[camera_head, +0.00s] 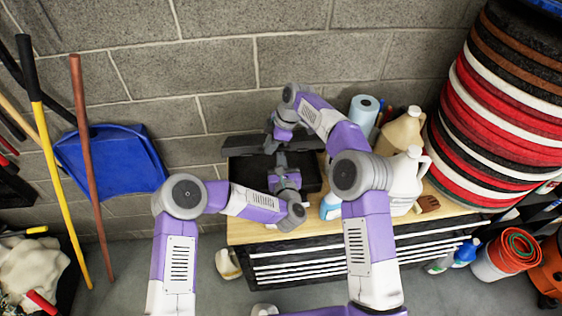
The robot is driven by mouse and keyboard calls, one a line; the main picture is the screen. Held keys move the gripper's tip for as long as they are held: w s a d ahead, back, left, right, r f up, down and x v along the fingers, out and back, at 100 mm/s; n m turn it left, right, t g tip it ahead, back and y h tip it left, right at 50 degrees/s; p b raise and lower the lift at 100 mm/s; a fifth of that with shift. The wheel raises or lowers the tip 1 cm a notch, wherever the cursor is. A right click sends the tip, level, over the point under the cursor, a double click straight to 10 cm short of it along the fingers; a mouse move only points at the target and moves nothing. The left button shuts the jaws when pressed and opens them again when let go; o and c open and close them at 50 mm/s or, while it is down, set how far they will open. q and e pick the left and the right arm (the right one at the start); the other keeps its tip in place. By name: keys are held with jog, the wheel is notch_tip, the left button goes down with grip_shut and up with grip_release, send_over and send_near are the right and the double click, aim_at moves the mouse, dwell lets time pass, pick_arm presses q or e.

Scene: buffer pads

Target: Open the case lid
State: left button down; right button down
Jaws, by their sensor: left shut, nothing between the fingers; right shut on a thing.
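The black case (246,173) sits on the wooden top of the tool chest, by the block wall. Its lid (237,143) shows as a long dark strip raised along the case's back side. My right gripper (270,144) reaches over from the right and is shut at the lid; the exact grip is small and partly hidden. My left gripper (281,160) is over the middle of the case, shut and empty, just in front of the right one. My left wrist and both grippers hide part of the case's inside.
White and beige jugs (403,172), a blue paper roll (364,108) and a blue-white bottle (329,208) stand to the right of the case. A tall stack of red, white and black pads (497,115) rises at the right. A blue dustpan (115,165) and long handles lean at the left.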

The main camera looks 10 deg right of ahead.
pick_arm(q)
jog(key=shift+w+r, duration=0.4)
jog(key=shift+r, duration=0.1)
pick_arm(e)
jog(key=shift+w+d+f, duration=0.2)
jog(key=shift+d+f, duration=0.05)
jog(key=c, duration=1.1)
grip_release()
jog(key=shift+w+a, duration=0.1)
jog(key=shift+w, duration=0.05)
pick_arm(q)
jog(key=shift+w+a+f, duration=0.15)
jog(key=shift+a+f, duration=0.05)
